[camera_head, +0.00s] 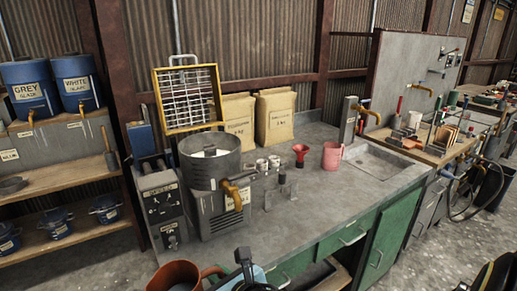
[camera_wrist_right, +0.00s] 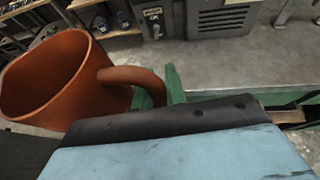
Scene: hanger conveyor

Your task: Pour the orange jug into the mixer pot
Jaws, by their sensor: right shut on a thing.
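The orange jug (camera_head: 172,277) is at the bottom edge of the head view, in front of the counter, its lower part cut off. In the right wrist view the jug (camera_wrist_right: 50,85) is at the left, its loop handle towards my gripper. My right gripper (camera_wrist_right: 160,88) is shut on the handle, with green fingertips around it; in the head view the gripper (camera_head: 226,273) is just right of the jug. The mixer pot (camera_head: 210,170) is a grey metal drum on the counter, beyond the jug. Its inside is only partly visible. My left gripper is not in view.
A yellow-framed wire guard (camera_head: 187,98) stands raised behind the pot. A brass tap (camera_head: 232,190) sticks out at its front. A red funnel (camera_head: 300,154) and a pink jug (camera_head: 332,156) stand further right. The front of the counter (camera_head: 310,215) is mostly clear.

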